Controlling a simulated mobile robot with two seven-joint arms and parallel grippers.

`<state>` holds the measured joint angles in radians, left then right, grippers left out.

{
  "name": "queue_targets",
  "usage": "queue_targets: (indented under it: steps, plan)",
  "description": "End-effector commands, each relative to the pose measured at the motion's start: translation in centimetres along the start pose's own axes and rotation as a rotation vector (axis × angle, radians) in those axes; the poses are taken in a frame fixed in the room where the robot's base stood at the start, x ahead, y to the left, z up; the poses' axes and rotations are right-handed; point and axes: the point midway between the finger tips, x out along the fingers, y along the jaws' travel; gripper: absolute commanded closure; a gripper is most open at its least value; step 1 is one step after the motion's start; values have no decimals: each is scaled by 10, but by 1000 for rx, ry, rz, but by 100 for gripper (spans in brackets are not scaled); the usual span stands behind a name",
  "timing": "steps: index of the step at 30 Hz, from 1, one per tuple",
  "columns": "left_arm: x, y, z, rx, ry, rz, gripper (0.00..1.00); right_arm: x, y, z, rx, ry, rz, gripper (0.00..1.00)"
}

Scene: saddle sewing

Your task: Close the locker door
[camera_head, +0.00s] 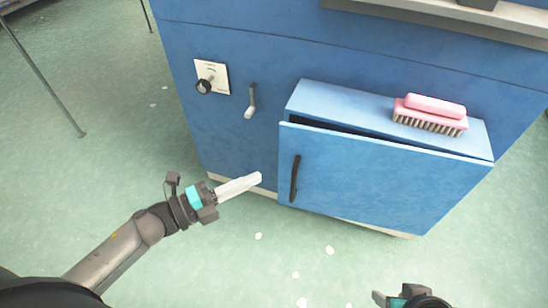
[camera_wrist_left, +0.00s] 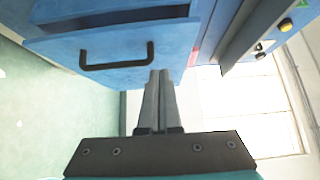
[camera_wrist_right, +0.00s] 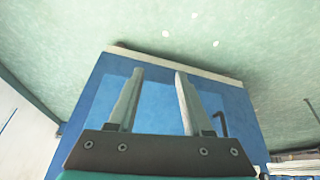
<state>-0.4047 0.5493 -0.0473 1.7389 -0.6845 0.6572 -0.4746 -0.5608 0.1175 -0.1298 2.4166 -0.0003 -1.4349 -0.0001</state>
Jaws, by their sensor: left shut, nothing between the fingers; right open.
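The blue locker door (camera_head: 375,185) has a black vertical handle (camera_head: 295,178) near its left edge. A dark gap behind its top edge, widest toward the handle side, shows it ajar. My left gripper (camera_head: 259,177) is shut and empty, its tips just left of the door's handle edge; I cannot tell whether they touch it. In the left wrist view the shut fingers (camera_wrist_left: 160,75) point past the door (camera_wrist_left: 185,42) beside its handle (camera_wrist_left: 117,57). My right gripper (camera_wrist_right: 160,72) is open and empty; in the head view only part of it shows at the bottom.
The locker top (camera_head: 340,105) carries a pink brush (camera_head: 432,112). The blue machine body (camera_head: 235,130) behind has a dark knob on a white plate (camera_head: 211,77) and a small grey lever (camera_head: 251,103). Green floor (camera_head: 250,265) in front is clear apart from pale flecks.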

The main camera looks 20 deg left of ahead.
Motion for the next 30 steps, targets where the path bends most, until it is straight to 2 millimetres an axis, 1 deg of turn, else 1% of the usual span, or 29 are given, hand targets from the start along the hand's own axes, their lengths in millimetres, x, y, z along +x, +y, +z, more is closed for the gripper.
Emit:
queue_targets:
  steps: [1, 4, 10, 21, 30]
  plan:
    - [12, 1, 0, 3, 3, -5, 100, -2, 0, -1, -1, 14, -1, 50]
    - [32, 0, 0, 3, 3, -5, 100, -5, -4, -6, -4, 52, -8, 50]
    - [58, 0, 0, 2, 2, -3, 100, 7, -16, -20, -15, 162, -39, 50]
    - [75, 1, 21, 1, 1, 1, 100, 19, -37, -42, -21, 356, -94, 50]
    - [82, 1, 28, -1, 1, 1, 100, 20, -46, -50, -18, 433, -118, 50]
